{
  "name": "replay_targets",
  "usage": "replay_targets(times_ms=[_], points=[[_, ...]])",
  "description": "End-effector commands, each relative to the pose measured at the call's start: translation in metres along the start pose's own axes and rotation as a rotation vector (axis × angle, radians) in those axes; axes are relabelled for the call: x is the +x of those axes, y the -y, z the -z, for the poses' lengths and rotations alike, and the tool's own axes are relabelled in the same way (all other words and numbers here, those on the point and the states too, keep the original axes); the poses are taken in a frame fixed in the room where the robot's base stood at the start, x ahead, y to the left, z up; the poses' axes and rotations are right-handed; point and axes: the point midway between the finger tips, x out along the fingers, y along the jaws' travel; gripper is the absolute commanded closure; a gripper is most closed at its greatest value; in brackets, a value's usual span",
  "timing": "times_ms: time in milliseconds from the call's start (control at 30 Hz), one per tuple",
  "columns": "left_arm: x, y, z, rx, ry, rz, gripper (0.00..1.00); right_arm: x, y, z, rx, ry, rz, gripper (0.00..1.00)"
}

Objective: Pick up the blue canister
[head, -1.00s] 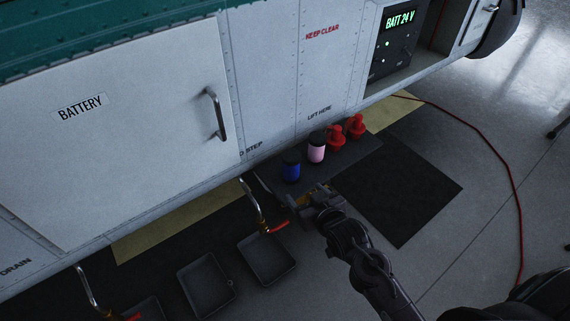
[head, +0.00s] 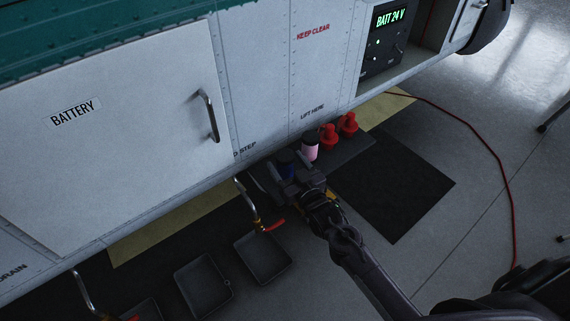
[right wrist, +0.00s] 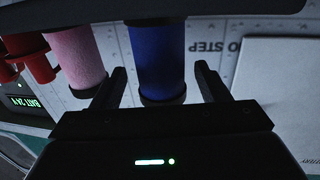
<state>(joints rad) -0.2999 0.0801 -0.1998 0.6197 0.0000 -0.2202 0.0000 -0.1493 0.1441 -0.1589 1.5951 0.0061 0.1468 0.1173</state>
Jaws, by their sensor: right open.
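The blue canister (head: 286,164) has dark ends and stands on a dark mat under the aircraft's side, partly hidden by my right gripper in the head view. My right gripper (head: 286,186) is open and close to the canister. In the right wrist view the blue canister (right wrist: 158,55) shows between the two fingers of my right gripper (right wrist: 160,82), apart from both in the picture. I cannot tell how deep it sits between them. My left gripper is not in view.
A pink canister (head: 310,149) stands right beside the blue one, with two red objects (head: 328,137) beyond it. The white panelled side (head: 265,80) rises just behind. Black trays (head: 262,258) and a hanging pipe with a red handle (head: 254,212) are at the left.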

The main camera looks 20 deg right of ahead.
Motion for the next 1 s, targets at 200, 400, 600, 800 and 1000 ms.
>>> replay_targets(times_ms=[200, 400, 600, 800, 1000], points=[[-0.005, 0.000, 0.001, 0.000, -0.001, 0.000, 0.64, 0.028, 0.001, 0.001, 0.000, -0.001, 0.000, 0.31], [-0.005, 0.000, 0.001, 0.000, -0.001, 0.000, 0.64, 0.031, 0.001, 0.000, 0.001, 0.001, 0.001, 0.31], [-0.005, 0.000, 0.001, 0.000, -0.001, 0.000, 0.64, 0.031, 0.001, 0.000, 0.001, 0.001, 0.000, 0.47], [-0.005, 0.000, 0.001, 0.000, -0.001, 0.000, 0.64, 0.031, 0.001, 0.000, 0.000, 0.001, 0.000, 0.73], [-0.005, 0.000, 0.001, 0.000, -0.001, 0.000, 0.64, 0.031, 0.001, 0.001, 0.000, -0.001, 0.000, 0.83]])
